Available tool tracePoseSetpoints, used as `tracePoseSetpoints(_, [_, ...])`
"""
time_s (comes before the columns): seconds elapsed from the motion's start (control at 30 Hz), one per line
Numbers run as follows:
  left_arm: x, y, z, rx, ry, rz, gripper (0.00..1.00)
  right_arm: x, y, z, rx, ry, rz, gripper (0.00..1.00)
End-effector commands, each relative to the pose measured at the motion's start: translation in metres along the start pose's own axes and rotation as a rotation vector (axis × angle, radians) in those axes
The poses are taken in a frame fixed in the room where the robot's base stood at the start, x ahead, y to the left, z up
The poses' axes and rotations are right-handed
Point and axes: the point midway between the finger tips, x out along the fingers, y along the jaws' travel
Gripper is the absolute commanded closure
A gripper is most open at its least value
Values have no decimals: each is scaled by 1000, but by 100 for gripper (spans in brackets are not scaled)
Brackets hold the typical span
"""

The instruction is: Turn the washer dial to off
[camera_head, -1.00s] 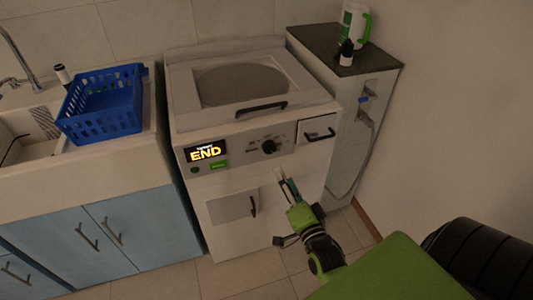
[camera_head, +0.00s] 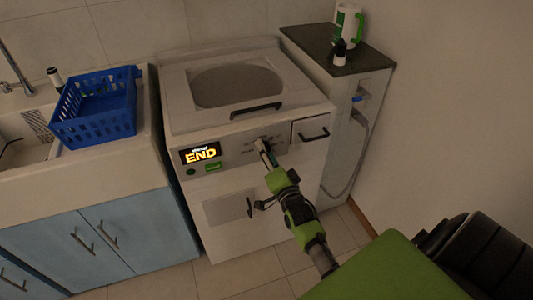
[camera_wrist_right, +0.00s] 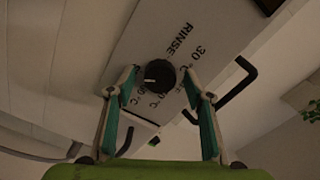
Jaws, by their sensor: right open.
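The washer (camera_head: 225,190) is a white top-loading machine with a lit display (camera_head: 201,153) reading END. Its black dial (camera_wrist_right: 159,75) shows in the right wrist view, between and just beyond my right fingertips, with a light pointer mark toward the left. Labels such as RINSE and 30 °C surround it. In the head view the dial is mostly hidden behind my right gripper (camera_head: 265,150), which is at the control panel. The right gripper (camera_wrist_right: 160,92) is open, its two fingers on either side of the dial; I cannot tell whether they touch it. My left gripper is not in view.
A blue basket (camera_head: 95,110) stands on the sink counter at left. The washer's lid handle (camera_head: 257,109) juts out above the panel.

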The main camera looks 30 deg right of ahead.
Motion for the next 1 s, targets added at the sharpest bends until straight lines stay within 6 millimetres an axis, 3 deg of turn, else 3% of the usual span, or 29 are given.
tracePoseSetpoints(0.07, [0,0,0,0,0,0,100,0,0,0,0,0,0,58])
tracePoseSetpoints(0.2, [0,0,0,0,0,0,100,0,0,0,0,0,0,91])
tracePoseSetpoints(0.63, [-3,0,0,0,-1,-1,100,0,0,0,-58,0,0,91])
tracePoseSetpoints(1.0, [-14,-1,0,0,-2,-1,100,0,0,-1,-336,0,2,91])
